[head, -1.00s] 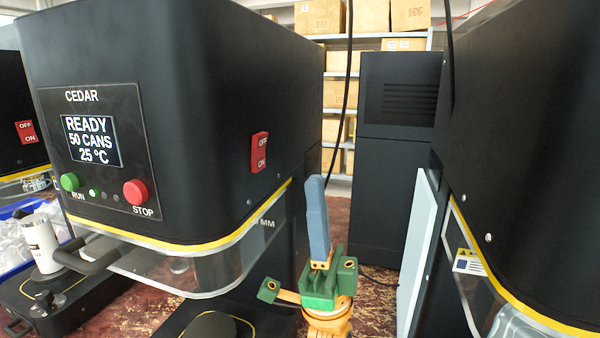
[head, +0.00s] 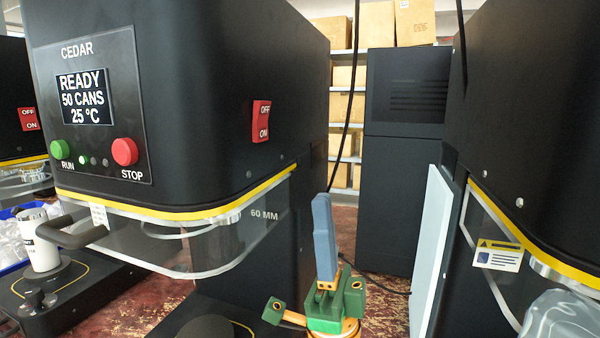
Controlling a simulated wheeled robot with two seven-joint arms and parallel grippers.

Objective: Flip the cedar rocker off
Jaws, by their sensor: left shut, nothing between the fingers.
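The cedar machine (head: 200,80) stands at the left, with a lit screen reading READY, 50 CANS, 25 °C. Its red rocker (head: 261,121) is on the side face, marked OFF at the top and ON at the bottom. Which end is pressed in is too small to tell. My left gripper (head: 323,215) points up at the lower middle, its blue-grey fingers shut together with nothing between them. It is below and to the right of the rocker, apart from it. My right gripper is not in view.
A green RUN button (head: 60,150) and red STOP button (head: 125,151) are on the cedar front panel. Another black machine (head: 540,120) stands close at the right. A second red rocker (head: 29,119) is on a machine at the far left. A dark cabinet (head: 405,160) stands behind the gap.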

